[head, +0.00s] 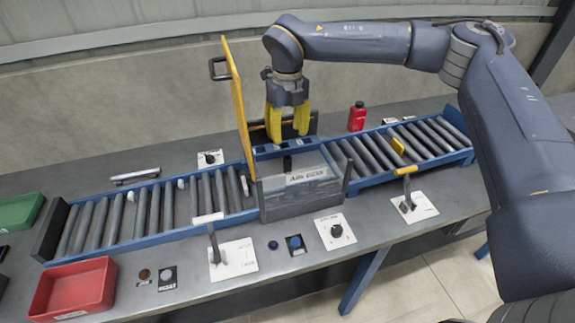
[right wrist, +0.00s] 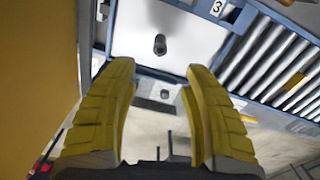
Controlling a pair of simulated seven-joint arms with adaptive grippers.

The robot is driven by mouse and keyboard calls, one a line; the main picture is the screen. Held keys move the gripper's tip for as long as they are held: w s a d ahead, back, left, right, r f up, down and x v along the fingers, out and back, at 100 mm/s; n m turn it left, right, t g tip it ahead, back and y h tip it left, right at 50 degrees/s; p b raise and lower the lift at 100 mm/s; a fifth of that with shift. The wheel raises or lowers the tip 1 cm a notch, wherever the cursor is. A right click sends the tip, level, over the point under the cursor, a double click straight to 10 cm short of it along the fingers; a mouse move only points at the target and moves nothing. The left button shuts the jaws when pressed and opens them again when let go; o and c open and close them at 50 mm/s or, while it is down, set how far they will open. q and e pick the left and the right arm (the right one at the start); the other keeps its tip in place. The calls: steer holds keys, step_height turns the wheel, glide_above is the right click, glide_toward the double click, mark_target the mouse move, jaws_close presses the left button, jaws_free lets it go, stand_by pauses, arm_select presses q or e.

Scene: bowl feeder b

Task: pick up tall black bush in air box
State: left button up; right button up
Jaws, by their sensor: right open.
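The air box (head: 300,199) stands at the middle of the roller line, with its yellow lid (head: 238,95) swung up on the left. The tall black bush (head: 287,163) stands upright inside the box. In the right wrist view the bush (right wrist: 160,45) shows as a dark cylinder with a hollow top on a pale floor, beyond the fingertips. My right gripper (head: 288,137) points down above the box opening, its yellow fingers open and empty; the gap (right wrist: 159,70) between them lines up with the bush. My left gripper is not in view.
Roller conveyors (head: 150,212) run left and right of the box. A red bottle (head: 357,117) stands behind the right conveyor. Levers and buttons line the front edge of the bench. A red tray (head: 73,289) and a green tray (head: 20,210) sit at the left.

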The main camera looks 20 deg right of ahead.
mark_target(288, 158)
steer(key=shift+f, duration=5.25)
steer(key=shift+c, duration=0.5)
jaws_close()
